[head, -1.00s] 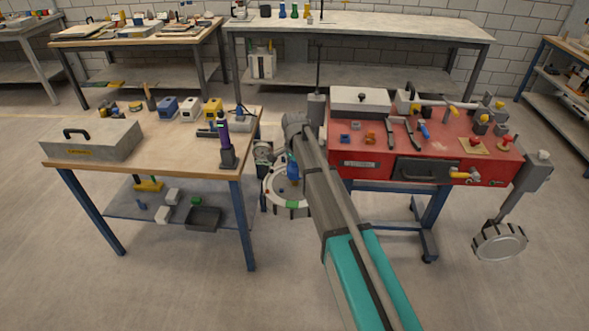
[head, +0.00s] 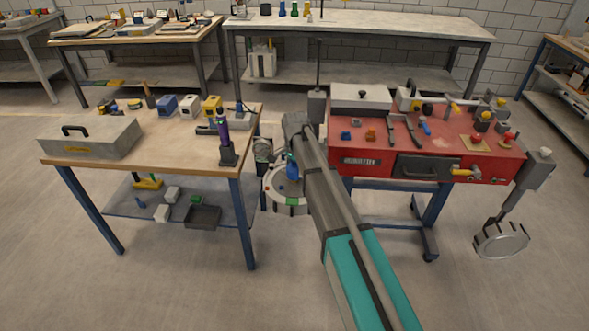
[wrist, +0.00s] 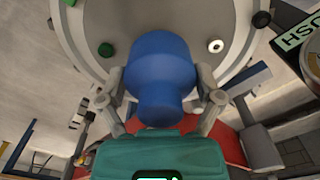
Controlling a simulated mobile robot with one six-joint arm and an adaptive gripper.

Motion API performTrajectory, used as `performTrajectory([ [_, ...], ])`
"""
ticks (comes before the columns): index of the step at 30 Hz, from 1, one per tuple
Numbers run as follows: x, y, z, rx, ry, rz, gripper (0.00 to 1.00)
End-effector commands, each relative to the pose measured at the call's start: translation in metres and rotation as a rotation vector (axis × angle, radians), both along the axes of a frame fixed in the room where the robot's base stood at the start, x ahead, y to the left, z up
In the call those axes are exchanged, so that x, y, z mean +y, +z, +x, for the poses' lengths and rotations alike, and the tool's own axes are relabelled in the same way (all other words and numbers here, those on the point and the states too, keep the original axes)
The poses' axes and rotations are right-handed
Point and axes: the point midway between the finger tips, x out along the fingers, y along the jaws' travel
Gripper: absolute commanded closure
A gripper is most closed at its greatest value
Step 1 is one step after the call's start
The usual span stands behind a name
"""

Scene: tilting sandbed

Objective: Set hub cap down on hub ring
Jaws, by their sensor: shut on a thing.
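The blue rounded piece with a narrow neck (wrist: 158,62), which I take for the hub cap, is between the fingers of my gripper (wrist: 160,85). My gripper is shut on it. The blue piece also shows in the head view (head: 292,165), beside my arm. Behind it is a round grey bed with a raised rim (head: 290,209); its rim also shows in the wrist view (wrist: 82,52). The blue piece covers the bed's middle in the wrist view, so I cannot make out the hub ring or whether the two touch.
A green knob (wrist: 105,50), a white ring (wrist: 215,46) and a black knob (wrist: 261,19) sit around the bed. A wooden-topped bench (head: 185,140) stands left and a red tool table (head: 440,160) right, both close to the bed.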

Motion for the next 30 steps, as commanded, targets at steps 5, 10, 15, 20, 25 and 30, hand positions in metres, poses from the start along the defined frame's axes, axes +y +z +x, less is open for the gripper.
performTrajectory([
  [5,0.0,-0.005,0.0,0.0,0.0,0.0,0.56],
  [10,0.0,-0.009,0.0,0.0,0.0,0.0,0.56],
  [15,0.0,-0.012,0.0,0.0,0.0,0.0,0.56],
  [20,0.0,-0.013,0.0,0.0,0.0,0.0,0.56],
  [25,0.0,-0.013,0.0,0.0,0.0,0.0,0.56],
  [30,0.0,-0.013,0.0,0.0,0.0,0.0,0.56],
])
